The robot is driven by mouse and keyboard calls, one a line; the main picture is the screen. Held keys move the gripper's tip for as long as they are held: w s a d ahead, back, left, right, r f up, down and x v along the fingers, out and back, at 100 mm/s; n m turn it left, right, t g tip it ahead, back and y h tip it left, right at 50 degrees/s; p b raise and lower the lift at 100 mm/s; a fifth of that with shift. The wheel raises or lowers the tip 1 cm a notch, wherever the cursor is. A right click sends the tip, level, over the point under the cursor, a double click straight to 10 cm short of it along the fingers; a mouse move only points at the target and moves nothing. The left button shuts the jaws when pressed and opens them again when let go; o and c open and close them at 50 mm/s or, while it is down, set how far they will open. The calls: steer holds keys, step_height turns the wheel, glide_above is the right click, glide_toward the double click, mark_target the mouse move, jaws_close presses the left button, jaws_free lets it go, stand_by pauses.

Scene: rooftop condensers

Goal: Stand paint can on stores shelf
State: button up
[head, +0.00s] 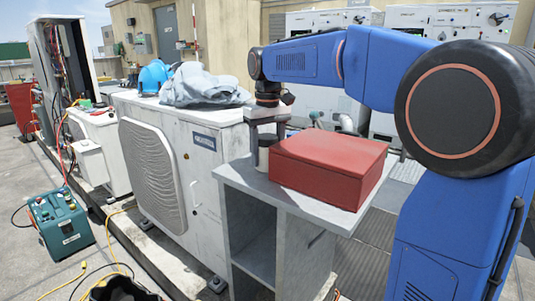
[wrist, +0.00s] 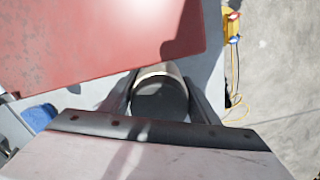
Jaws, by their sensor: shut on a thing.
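My gripper (head: 267,140) is above the top of the grey stores shelf (head: 262,186), pointing down. It is shut on the paint can (head: 264,158), a small can with a dark top and a pale side. In the wrist view the can (wrist: 160,97) sits between the two dark fingers (wrist: 163,100).
A red box (head: 328,167) fills much of the shelf top, close to my gripper; it also shows in the wrist view (wrist: 90,40). A white condenser (head: 180,165) stands to the left, with a grey cloth (head: 205,85) and blue helmet (head: 153,76) on top. Cables lie on the floor.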

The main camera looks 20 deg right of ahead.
steer(key=shift+f, duration=0.1)
steer(key=o, duration=1.3)
steer(key=shift+o, duration=0.2)
